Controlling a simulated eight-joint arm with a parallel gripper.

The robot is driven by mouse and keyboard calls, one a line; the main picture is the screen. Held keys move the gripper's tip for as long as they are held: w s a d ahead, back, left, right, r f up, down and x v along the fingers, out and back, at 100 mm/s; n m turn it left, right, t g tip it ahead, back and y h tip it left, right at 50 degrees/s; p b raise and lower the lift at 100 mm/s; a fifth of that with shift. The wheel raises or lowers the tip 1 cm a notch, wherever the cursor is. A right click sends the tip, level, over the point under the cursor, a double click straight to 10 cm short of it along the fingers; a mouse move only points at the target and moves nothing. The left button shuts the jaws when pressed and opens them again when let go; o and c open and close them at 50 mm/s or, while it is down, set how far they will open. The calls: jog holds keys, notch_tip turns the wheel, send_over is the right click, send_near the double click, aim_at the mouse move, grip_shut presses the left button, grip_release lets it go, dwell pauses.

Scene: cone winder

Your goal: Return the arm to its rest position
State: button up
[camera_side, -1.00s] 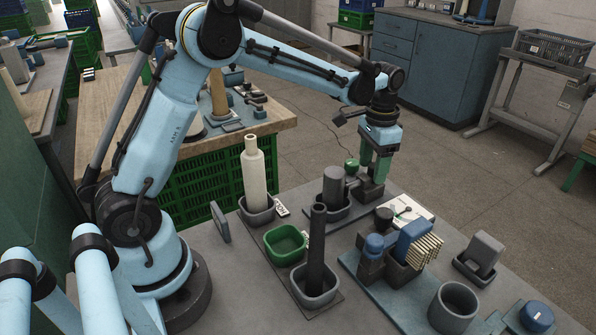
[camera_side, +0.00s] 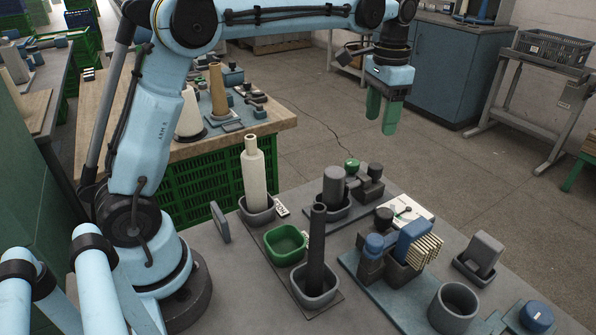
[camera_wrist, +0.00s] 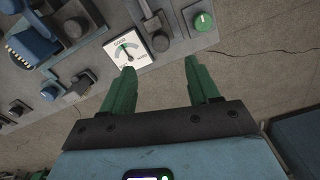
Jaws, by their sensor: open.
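My gripper (camera_side: 381,112) has two green fingers and hangs above the far side of the work table (camera_side: 238,270) in the side view. Its fingers point down, are apart and hold nothing. In the wrist view my gripper (camera_wrist: 158,75) also shows its two fingers spread, with a white dial plate (camera_wrist: 128,48) and bare floor seen beyond them. A green button (camera_side: 352,163) on a dark block stands on the table below the gripper, with a clear gap between them.
On the table stand a pale cone-topped tube (camera_side: 254,175), a dark tube (camera_side: 316,250), an empty green cup (camera_side: 285,242), a grey cup (camera_side: 453,305) and a blue block (camera_side: 411,238). A blue cabinet (camera_side: 450,70) stands behind. The air around the gripper is free.

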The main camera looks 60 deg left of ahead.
dwell(0.3)
jog(key=s+d+f+n+t, duration=0.1)
jog(key=s+f+t, duration=0.1)
jog(key=s, duration=0.7)
jog(key=s+f+n+t, duration=0.2)
jog(key=s+t, duration=0.3)
jog(key=s, duration=0.4)
jog(key=shift+s+d+f, duration=0.25)
jog(key=shift+d+f, duration=0.1)
jog(key=shift+f, duration=0.3)
dwell(1.5)
